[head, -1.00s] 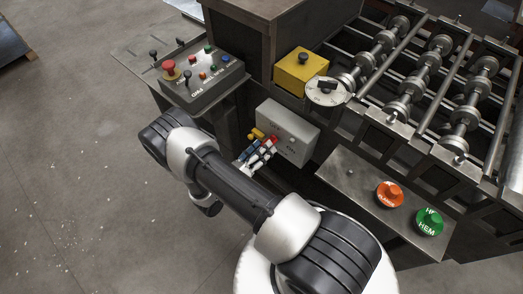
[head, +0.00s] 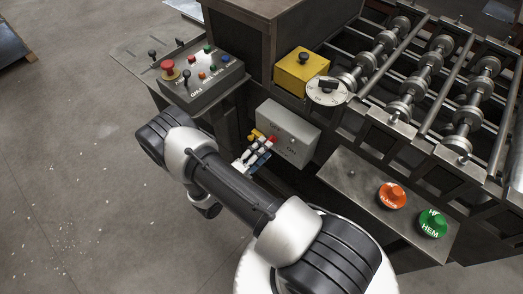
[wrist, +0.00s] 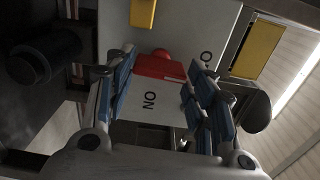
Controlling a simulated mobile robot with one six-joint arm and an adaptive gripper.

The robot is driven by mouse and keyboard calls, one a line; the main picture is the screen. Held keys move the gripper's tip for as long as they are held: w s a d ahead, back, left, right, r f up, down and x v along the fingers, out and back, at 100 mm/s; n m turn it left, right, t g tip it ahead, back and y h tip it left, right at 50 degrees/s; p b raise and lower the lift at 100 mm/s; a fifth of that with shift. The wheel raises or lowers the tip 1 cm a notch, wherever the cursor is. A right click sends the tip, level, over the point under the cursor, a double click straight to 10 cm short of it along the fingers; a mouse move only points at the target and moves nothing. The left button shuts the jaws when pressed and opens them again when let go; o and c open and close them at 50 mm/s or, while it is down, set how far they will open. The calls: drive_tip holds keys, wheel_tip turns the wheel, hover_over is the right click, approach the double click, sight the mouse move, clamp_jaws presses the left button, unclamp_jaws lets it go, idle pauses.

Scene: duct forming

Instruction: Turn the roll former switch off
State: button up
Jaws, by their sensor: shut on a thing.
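The roll former switch box (head: 295,128) is a grey box on the machine's side, below the yellow block. My gripper (head: 262,150) is at the box's left front face. In the wrist view, the red switch handle (wrist: 160,67) stands on the grey face (wrist: 150,105) between my blue-padded fingers. My gripper (wrist: 160,76) is shut on this handle. Lettering reading "NO" upside down shows beside it, and another letter "O" is partly covered by a finger. The exact handle angle is hard to tell.
A control panel (head: 203,78) with a red button and levers stands at the upper left. The yellow block (head: 301,68) and rollers (head: 388,40) are above. Orange (head: 391,196) and green (head: 432,223) buttons sit on a ledge to the right. Open floor lies left.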

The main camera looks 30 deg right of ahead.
drive_tip(key=shift+n, duration=0.3)
idle(0.4)
drive_tip(key=o, duration=1.1)
drive_tip(key=shift+c, duration=0.2)
drive_tip(key=shift+a, duration=0.1)
drive_tip(key=v, duration=1.2)
